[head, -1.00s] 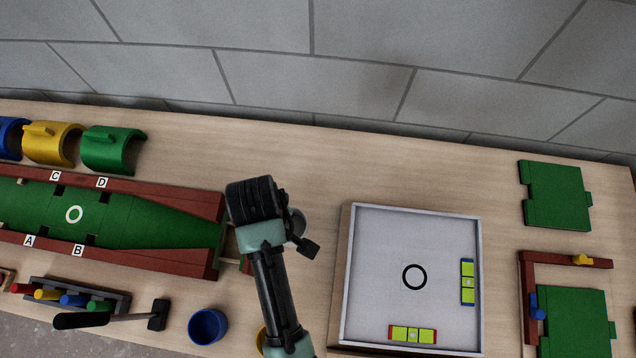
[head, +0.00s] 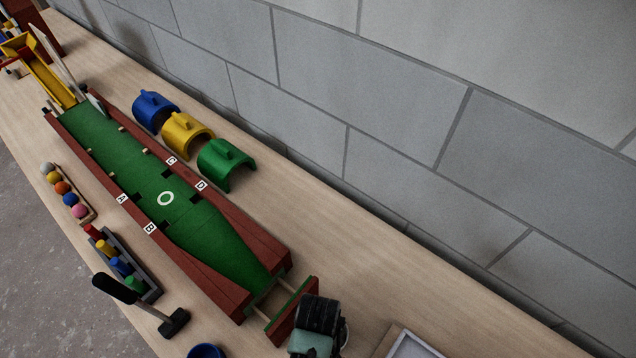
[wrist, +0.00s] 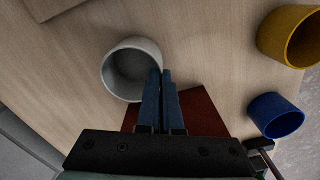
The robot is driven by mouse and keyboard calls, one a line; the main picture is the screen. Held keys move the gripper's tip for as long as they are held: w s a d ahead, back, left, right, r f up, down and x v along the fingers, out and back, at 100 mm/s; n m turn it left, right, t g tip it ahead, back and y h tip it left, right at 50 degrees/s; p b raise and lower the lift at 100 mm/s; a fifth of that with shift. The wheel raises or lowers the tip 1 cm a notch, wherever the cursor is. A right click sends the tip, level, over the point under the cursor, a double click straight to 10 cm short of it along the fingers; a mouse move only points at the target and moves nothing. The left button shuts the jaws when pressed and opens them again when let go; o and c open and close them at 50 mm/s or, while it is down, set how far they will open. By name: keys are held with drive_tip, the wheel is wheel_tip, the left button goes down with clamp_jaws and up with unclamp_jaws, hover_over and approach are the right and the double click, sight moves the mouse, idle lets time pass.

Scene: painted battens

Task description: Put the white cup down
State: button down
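The white cup (wrist: 112,72) shows in the wrist view with its mouth facing the camera. My gripper (wrist: 161,72) has its two blue fingers close together at the cup's right wall, one over the mouth and one outside, so it appears shut on the wall. In the head view my gripper (head: 318,318) is at the bottom, by the near end of the green lane, and hides most of the cup; only a pale sliver shows beside it. I cannot tell how high the cup is above the table.
A blue cup (wrist: 276,120) and a yellow cup (wrist: 294,40) stand to the right in the wrist view. The red-walled green lane (head: 226,246) runs to the upper left. A hammer (head: 146,306) lies left of it. A white-rimmed tray (head: 412,346) is at bottom right.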

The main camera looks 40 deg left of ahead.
drive_tip(key=shift+f, duration=0.25)
drive_tip(key=shift+f, duration=0.2)
drive_tip(key=c, duration=1.1)
unclamp_jaws()
drive_tip(key=shift+r, duration=0.1)
